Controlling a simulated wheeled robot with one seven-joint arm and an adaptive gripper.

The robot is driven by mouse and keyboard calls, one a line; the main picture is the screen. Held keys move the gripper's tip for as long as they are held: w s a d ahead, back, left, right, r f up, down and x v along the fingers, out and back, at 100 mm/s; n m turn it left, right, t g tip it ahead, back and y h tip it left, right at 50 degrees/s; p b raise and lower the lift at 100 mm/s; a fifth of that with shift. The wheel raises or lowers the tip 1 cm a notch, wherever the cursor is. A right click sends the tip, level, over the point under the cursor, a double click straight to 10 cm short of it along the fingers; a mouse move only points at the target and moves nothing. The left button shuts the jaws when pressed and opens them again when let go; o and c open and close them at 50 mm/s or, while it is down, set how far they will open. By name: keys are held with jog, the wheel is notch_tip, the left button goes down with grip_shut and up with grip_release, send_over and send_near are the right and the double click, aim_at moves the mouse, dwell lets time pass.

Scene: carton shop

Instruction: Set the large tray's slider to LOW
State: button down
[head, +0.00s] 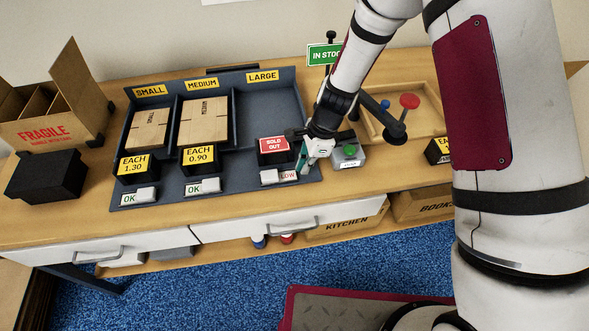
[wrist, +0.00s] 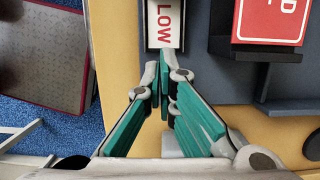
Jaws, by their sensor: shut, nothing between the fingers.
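The large tray (head: 277,103) is the empty right-hand compartment of the dark display, under a yellow LARGE label. Its slider (head: 268,177) is a pale block at the left end of the strip in front, and the red word LOW (head: 289,175) shows uncovered to its right. In the wrist view the LOW plate (wrist: 168,22) is at the top, and the slider block cannot be made out. My gripper (head: 301,172) is shut and empty, its green-padded fingertips (wrist: 164,78) together just off the strip's right end. Contact cannot be told.
A red SOLD OUT sign (head: 273,146) stands just behind the strip. A grey box with a green button (head: 349,150) is close to the right of my gripper. The small and medium strips show OK (head: 193,189). A green IN STOCK sign (head: 322,54) stands behind.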

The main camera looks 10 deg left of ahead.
jog(key=v, duration=0.9)
jog(key=shift+a+r, duration=0.2)
jog(key=shift+r, duration=0.1)
jog(key=s+d+r+n+t, duration=0.1)
jog(key=s+d+r+n, duration=0.15)
jog(key=r, duration=0.45)
jog(key=s+d+r+n+t, duration=0.1)
jog(key=s+d+r+n, duration=0.1)
jog(key=s+d+r, duration=0.3)
jog(key=d+r+n, duration=0.2)
jog(key=r+n, duration=0.1)
jog(key=r, duration=0.5)
jog(key=s+d+r+n+t+h, duration=0.1)
jog(key=s+d+r+n, duration=0.2)
jog(key=s+d, duration=0.2)
jog(key=s+d+r+n+t+h, duration=0.1)
jog(key=s+d+r+n+t, duration=0.1)
jog(key=s, duration=0.9)
jog(key=shift+d+r+n+h, duration=0.3)
jog(key=shift+d+r+n, duration=0.45)
jog(key=shift+d+n, duration=0.7)
jog(key=shift+d+m, duration=0.25)
jog(key=shift+m, duration=0.05)
